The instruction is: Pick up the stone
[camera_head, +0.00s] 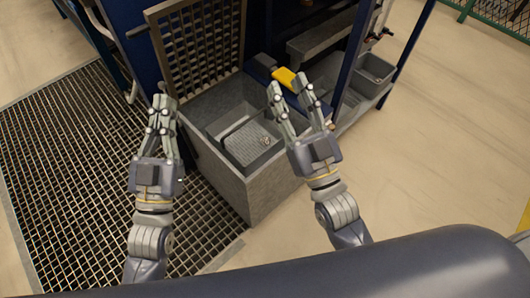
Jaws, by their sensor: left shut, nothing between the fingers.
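A small, pale, roundish thing (265,141), which looks like the stone, lies on a perforated grey plate (245,146) inside an open grey bin (236,182). It is too small to make out clearly. My left gripper (164,101) is shut and empty, left of the bin and over the floor grating.
A grid-like lid (201,45) stands raised at the bin's back. A blue frame post (352,55) and a grey tray (374,68) stand to the right. The floor at right is clear.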

